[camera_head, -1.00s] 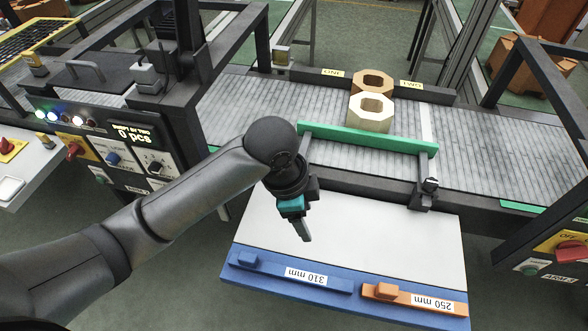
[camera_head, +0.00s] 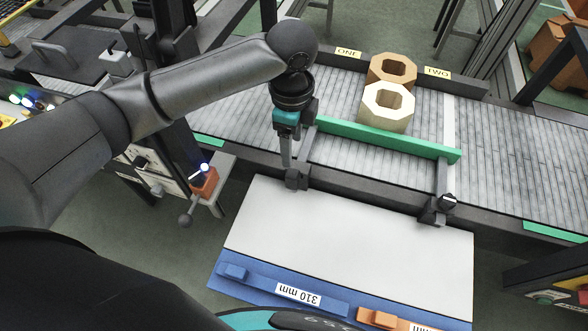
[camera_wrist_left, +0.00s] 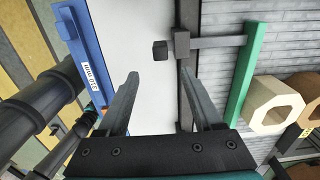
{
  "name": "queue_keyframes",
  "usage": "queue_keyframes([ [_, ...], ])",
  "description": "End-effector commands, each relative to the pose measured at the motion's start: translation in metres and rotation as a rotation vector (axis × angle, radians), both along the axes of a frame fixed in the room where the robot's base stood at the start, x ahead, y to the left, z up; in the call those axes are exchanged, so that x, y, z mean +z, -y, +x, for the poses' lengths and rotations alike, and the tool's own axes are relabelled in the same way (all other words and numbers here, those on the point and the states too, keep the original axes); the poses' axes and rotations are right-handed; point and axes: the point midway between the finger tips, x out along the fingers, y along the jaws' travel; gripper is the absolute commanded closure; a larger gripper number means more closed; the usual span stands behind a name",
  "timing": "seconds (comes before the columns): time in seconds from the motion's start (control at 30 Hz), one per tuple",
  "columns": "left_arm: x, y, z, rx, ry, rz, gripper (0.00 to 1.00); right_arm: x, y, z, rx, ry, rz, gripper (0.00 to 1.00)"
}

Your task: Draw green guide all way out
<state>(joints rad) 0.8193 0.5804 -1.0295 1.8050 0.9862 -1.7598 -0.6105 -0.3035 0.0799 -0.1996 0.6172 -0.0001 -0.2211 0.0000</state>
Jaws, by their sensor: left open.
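The green guide (camera_head: 390,138) is a long bar lying across the conveyor, carried on two grey rods. Its left rod runs down to a dark clamp with a knob (camera_head: 297,179) on the near rail, and its right rod to a similar clamp (camera_head: 438,210). In the left wrist view the green guide (camera_wrist_left: 243,75) is at the right, with one rod and a dark knob (camera_wrist_left: 160,50). My left gripper (camera_head: 287,163) is open by the left clamp; in its wrist view the fingers (camera_wrist_left: 158,75) are apart and empty, with the knob beyond their tips. My right gripper is not in view.
Two octagonal rings, one pale (camera_head: 386,107) and one brown (camera_head: 391,70), stand behind the guide. A white board (camera_head: 345,240) in front holds a blue 310 mm block (camera_head: 270,284) and an orange block (camera_head: 385,318). A control box with a lever (camera_head: 203,185) stands left.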

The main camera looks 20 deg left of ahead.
Motion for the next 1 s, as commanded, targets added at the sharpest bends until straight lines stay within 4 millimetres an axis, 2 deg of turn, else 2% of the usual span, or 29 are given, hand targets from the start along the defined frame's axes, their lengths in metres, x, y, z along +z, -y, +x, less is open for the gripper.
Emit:
queue_keyframes([
  [0.07, -0.019, 0.000, -0.001, 0.002, -0.005, 0.001, 0.32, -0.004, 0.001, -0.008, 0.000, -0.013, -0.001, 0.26],
  [0.17, -0.041, 0.000, -0.001, 0.002, -0.004, 0.001, 0.32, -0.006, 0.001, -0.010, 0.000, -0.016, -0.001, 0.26],
  [0.3, -0.072, 0.000, -0.001, 0.001, -0.004, 0.000, 0.32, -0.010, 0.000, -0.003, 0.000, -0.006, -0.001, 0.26],
  [0.5, -0.108, 0.000, -0.001, 0.001, -0.002, 0.001, 0.32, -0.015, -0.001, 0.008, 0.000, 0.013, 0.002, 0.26],
  [0.7, -0.126, 0.000, 0.000, 0.000, 0.001, 0.000, 0.32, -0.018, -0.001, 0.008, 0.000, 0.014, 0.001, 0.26],
  [1.0, -0.129, 0.000, 0.000, 0.000, 0.001, 0.000, 0.32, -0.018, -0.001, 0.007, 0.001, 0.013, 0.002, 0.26],
])
